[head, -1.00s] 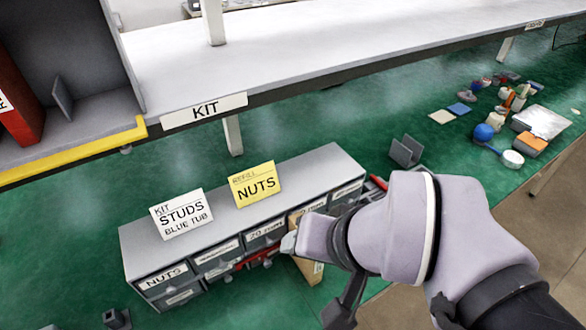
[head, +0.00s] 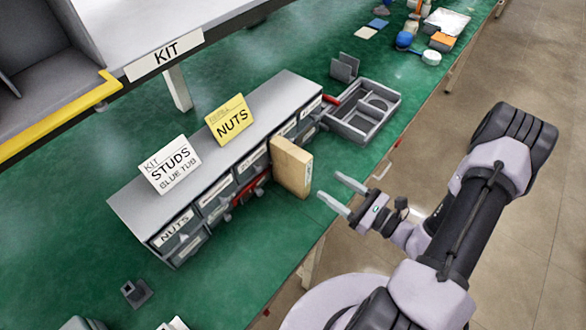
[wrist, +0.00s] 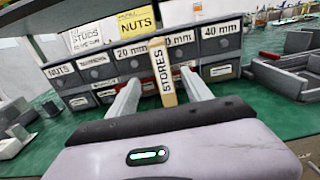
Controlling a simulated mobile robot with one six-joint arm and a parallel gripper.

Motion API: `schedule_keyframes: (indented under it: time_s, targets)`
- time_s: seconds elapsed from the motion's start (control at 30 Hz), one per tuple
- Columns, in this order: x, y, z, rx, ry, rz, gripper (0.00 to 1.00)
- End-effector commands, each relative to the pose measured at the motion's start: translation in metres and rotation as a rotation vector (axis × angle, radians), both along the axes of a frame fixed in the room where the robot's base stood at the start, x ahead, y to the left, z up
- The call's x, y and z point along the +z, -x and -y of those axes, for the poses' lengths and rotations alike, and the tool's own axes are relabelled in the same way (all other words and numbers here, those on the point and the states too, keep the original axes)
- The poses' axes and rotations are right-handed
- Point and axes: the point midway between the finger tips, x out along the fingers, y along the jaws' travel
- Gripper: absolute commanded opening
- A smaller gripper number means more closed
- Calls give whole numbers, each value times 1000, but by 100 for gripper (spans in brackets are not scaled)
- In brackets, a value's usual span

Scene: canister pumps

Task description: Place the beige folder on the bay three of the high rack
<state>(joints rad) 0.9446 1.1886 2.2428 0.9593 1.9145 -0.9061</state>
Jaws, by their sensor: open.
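The beige folder (head: 291,167) stands upright on the green bench, in front of the grey drawer cabinet. In the wrist view its narrow spine, lettered STORES, faces me (wrist: 162,72). My gripper (head: 343,194) is open and empty, just right of the folder in the head view and apart from it. In the wrist view the folder's spine stands between and beyond the two fingers (wrist: 160,100). The rack (head: 52,80), with a yellow front edge, shows only in part at the upper left. I cannot tell which bay is which.
The grey drawer cabinet (head: 180,178) carries a STUDS card (head: 170,164) and a NUTS card (head: 229,119). A grey divided tray (head: 362,112) lies right of it. A white shelf marked KIT (head: 165,55) overhangs the bench.

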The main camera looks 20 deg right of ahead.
Motion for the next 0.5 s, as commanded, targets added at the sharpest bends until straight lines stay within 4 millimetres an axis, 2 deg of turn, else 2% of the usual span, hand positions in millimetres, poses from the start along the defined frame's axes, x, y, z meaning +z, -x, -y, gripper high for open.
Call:
schedule_keyframes:
  time_s: [0.03, 0.2, 0.3, 0.5]
  targets:
    - [-2, -12, -11, 11, 1, 1, 58]
    - [-2, -49, -39, 12, 2, 2, 58]
    - [-1, -65, -50, 11, 4, 2, 58]
    - [1, -84, -62, 10, 3, 2, 58]
